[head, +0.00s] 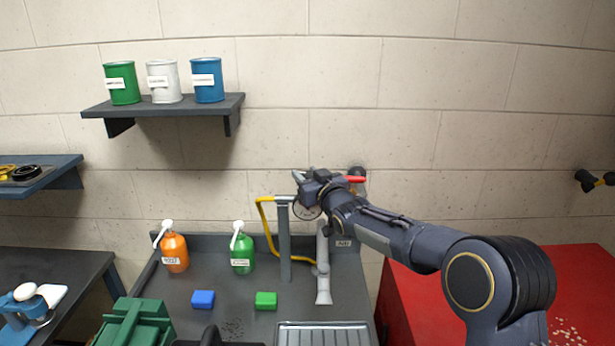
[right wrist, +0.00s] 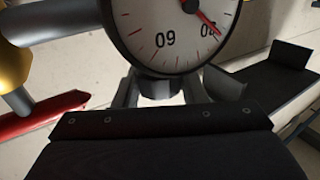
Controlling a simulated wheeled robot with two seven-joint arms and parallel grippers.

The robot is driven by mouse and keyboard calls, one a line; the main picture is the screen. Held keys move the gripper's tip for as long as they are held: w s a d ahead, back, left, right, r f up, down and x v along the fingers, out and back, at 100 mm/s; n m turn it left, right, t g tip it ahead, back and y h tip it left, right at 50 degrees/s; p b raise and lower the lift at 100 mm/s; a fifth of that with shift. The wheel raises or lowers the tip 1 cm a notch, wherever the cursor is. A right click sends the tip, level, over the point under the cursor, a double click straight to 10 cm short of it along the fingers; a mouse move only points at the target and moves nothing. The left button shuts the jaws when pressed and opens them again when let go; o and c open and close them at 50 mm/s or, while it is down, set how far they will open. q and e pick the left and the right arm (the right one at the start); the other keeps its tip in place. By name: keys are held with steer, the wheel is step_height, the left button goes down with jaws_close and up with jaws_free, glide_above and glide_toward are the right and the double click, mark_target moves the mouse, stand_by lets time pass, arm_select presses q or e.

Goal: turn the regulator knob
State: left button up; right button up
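The regulator's round white gauge (right wrist: 175,30) fills the top of the right wrist view, with black numbers and a red needle. In the head view its dial (head: 307,208) shows only partly below my right gripper (head: 304,186). The gripper is at the regulator, by the top of a grey post (head: 284,240). In the right wrist view grey finger-like parts (right wrist: 170,92) stand just below the gauge. I cannot make out the knob or whether the fingers touch it. My left gripper is not in view.
A red lever (head: 355,179) and yellow hose (head: 264,218) are close to the gripper. A shelf (head: 168,109) holds cans.

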steer(key=o, duration=0.4)
steer(key=shift+s+d, duration=0.15)
steer(key=shift+s, duration=0.1)
steer(key=b+v, duration=0.3)
steer(key=v, duration=0.4)
steer(key=shift+s+d+b, duration=0.1)
steer(key=shift+s+b, duration=0.05)
steer(key=shift+b, duration=0.15)
steer(key=shift+f, duration=0.1)
